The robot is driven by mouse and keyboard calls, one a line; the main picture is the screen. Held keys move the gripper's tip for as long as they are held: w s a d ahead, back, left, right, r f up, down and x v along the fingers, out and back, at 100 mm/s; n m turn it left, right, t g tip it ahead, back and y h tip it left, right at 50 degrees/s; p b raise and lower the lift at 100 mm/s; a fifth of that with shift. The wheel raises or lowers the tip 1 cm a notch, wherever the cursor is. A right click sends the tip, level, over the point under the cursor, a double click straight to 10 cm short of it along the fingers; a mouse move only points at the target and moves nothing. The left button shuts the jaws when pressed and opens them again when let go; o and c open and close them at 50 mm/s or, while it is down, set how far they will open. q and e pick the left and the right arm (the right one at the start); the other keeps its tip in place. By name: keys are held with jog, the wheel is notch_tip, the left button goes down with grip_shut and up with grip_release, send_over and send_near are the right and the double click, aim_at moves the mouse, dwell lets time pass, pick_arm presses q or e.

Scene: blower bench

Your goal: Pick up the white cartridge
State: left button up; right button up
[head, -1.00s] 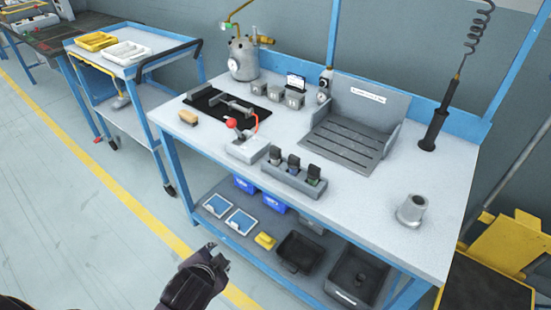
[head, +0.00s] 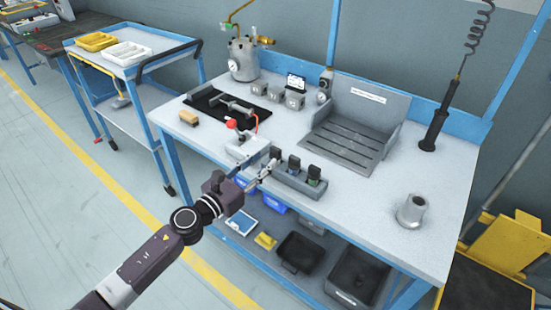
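A grey rack (head: 300,184) near the front edge of the bench holds three upright cartridges with dark tops. The middle cartridge (head: 294,164) shows a blue band and the right one (head: 314,174) a green band. The leftmost cartridge (head: 275,153) has its lower body mostly hidden by the rack and my gripper, so I cannot clearly make out white on it. My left gripper (head: 256,170) is open, its two fingers spread at the rack's left end, just in front of the leftmost cartridge. I cannot tell if it touches. My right gripper is not in view.
A slotted grey tray (head: 345,145) is behind the rack, and a metal cup (head: 412,210) stands at the right. The bench between rack and cup is clear.

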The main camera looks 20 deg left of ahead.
aim_at(274, 152)
pick_arm(q)
jog(key=shift+p+x, duration=0.55)
jog(key=shift+x, duration=3.05)
jog(key=shift+s+d, duration=0.15)
jog(key=shift+c, duration=0.5)
grip_shut()
